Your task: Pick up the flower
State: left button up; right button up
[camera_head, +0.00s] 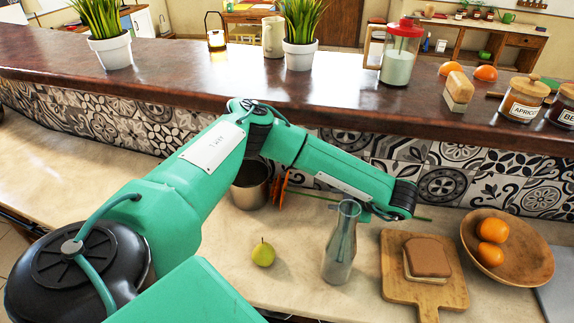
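The flower (281,187) has an orange-red head beside the metal pot. Its thin green stem runs nearly level to the right, passing behind my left arm and the neck of the glass vase, and its end shows right of my wrist. My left gripper (369,213) is mostly hidden under the wrist, close to the stem near the vase's mouth. I cannot see its fingers well enough to tell whether they hold the stem. The clear glass vase (340,260) stands upright on the lower counter. My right gripper is not in view.
On the lower counter are the metal pot (250,186), a green pear (263,253), a cutting board (428,294) with bread (428,257), and a wooden bowl (530,262) with oranges. The raised dark ledge (180,83) holds plants and jars.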

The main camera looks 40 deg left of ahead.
aim_at(322, 198)
pick_arm(q)
jog(key=shift+p+x, duration=0.9)
jog(key=shift+x, duration=1.75)
jog(key=shift+r, duration=0.1)
grip_shut()
